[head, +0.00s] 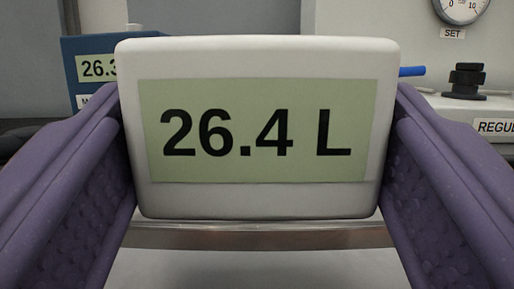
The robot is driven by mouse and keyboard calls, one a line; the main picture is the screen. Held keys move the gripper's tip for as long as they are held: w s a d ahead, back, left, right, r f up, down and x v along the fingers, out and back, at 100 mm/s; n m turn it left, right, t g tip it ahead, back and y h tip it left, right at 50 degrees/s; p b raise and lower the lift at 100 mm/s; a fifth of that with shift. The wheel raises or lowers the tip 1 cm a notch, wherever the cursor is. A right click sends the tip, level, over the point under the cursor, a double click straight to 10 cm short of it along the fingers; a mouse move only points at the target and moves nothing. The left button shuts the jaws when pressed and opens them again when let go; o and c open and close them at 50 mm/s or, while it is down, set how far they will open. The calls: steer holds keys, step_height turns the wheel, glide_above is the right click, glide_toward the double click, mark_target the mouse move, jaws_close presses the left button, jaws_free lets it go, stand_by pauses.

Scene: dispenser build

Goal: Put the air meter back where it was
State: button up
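A white box with rounded corners (260,58), which I take to be the air meter, fills the middle of the head view. Its pale green display (260,170) reads "26.4 L". My gripper (258,135) has one purple finger against each side of the box and is shut on it. The box looks upright and faces me. Its back and whatever lies directly behind it are hidden.
A blue box (92,45) with a display starting "26.3" stands behind at left, partly covered. At right is a pale unit labelled "REGU..." (495,127) with a black knob (465,80), a blue tube (412,71) and a round gauge (461,6). A metallic edge (260,236) runs below.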

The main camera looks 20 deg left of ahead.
steer(key=shift+f, duration=0.1)
steer(key=shift+f+b, duration=0.5)
steer(key=shift+b, duration=0.15)
steer(key=shift+s, duration=0.1)
steer(key=o, duration=1.3)
steer(key=shift+f, duration=0.15)
steer(key=shift+o, duration=0.2)
steer(key=shift+r+p, duration=0.45)
steer(key=shift+p, duration=0.1)
steer(key=shift+s+d+p, duration=0.15)
steer(key=shift+s+p, duration=0.05)
steer(key=shift+p, duration=0.1)
steer(key=p+v, duration=0.1)
steer(key=v, duration=1)
steer(key=shift+s, duration=0.1)
